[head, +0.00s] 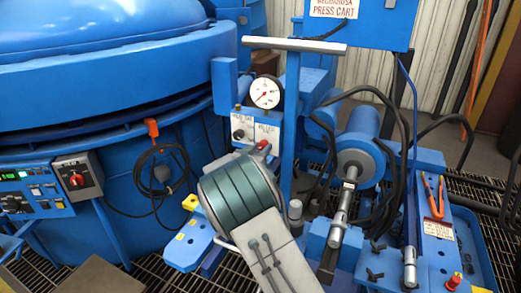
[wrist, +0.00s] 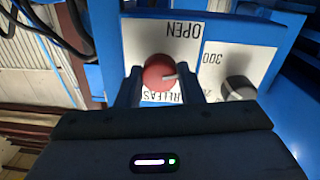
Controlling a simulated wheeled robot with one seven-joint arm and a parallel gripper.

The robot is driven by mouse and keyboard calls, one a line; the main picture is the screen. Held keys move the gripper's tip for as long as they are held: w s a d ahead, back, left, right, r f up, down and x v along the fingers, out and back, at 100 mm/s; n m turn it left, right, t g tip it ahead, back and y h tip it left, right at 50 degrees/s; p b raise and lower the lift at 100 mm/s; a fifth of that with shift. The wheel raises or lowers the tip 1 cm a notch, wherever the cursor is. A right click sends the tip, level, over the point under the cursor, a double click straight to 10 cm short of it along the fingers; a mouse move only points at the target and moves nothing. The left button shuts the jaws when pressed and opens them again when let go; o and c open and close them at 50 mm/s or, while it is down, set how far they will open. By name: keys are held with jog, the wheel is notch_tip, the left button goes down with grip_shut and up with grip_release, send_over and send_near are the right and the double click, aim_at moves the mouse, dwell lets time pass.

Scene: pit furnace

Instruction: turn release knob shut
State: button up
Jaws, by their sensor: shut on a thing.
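The red release knob (wrist: 157,70) sits on a white plate (wrist: 186,44) that reads OPEN on one side and RELEAS… on the other, upside down in the wrist view. Its pale pointer mark points right in that view, a little across the plate. My gripper (wrist: 160,88) has one dark finger on each side of the knob and is shut on it. In the head view the red knob (head: 264,145) shows just past the end of my arm. My arm hides the fingers there.
A black knob (wrist: 238,89) on a numbered plate is close beside the release knob; it also shows in the head view (head: 239,134). A pressure gauge (head: 265,92) is above the panel. A blue post (head: 291,120) stands right of it, with black hoses (head: 400,130) farther right.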

jog(key=shift+m, duration=0.4)
jog(key=m+b, duration=0.3)
jog(key=m, duration=0.1)
jog(key=shift+f+m, duration=0.1)
jog(key=shift+m, duration=0.2)
jog(key=m+b, duration=0.4)
jog(key=m, duration=0.1)
jog(key=m+b, duration=0.5)
jog(key=shift+f+m+y, duration=0.1)
jog(key=shift+m+y, duration=0.2)
jog(key=shift+y, duration=0.1)
jog(key=m+b, duration=0.4)
jog(key=shift+m, duration=0.3)
jog(key=shift+r+b, duration=0.2)
jog(key=shift+b, duration=0.15)
jog(key=o, duration=1)
jog(key=shift+s+r, duration=0.1)
